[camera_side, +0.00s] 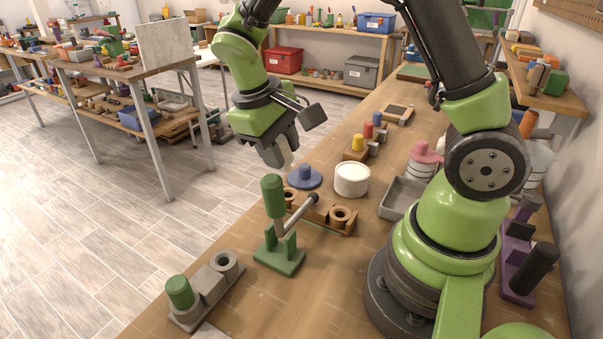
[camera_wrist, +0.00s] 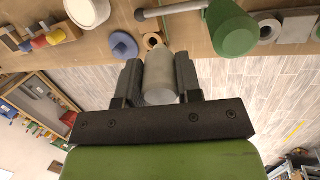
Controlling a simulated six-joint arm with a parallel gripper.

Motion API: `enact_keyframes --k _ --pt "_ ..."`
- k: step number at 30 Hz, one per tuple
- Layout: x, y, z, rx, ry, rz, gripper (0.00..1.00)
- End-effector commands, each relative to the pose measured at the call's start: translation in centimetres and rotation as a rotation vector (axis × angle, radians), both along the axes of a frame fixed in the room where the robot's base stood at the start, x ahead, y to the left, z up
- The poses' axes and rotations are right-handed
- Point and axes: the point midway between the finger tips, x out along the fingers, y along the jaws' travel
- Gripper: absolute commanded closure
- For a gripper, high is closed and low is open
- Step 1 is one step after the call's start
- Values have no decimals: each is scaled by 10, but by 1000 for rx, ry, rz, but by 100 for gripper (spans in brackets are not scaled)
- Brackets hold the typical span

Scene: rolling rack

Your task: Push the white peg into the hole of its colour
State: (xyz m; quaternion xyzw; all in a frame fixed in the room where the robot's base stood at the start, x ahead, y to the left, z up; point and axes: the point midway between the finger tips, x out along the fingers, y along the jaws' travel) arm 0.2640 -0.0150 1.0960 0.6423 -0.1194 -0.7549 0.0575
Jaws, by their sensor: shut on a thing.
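My gripper (camera_side: 281,157) is shut on a pale grey-white peg and holds it in the air above the bench. In the wrist view my gripper (camera_wrist: 160,78) has the white peg (camera_wrist: 160,72) between its two dark fingers, its length running away from the camera. A brown block (camera_side: 345,217) with round ring-shaped openings lies on the bench below. One of its rings (camera_wrist: 152,41) shows just past the peg's far end in the wrist view. A grey fixture (camera_side: 222,266) has a round opening in a grey ring. I cannot tell which hole is white.
A green lever tool (camera_side: 277,236) stands beside the brown block. A blue knobbed disc (camera_side: 303,178) and a white tub (camera_side: 352,180) stand behind it. Yellow, red and blue pegs (camera_side: 367,132) stand farther back. A grey tray (camera_side: 402,197) lies right of the tub.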

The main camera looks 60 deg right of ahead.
Motion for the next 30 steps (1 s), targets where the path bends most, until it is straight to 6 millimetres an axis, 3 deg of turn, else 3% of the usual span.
enact_keyframes --k 6,12,15,30 --pt "-40 -43 -26 108 -106 -439 91" --pt "-73 -66 -39 144 -220 -807 91" --pt "-81 -71 -41 144 -255 -908 91" --pt "-85 -74 -44 142 -274 -954 91"
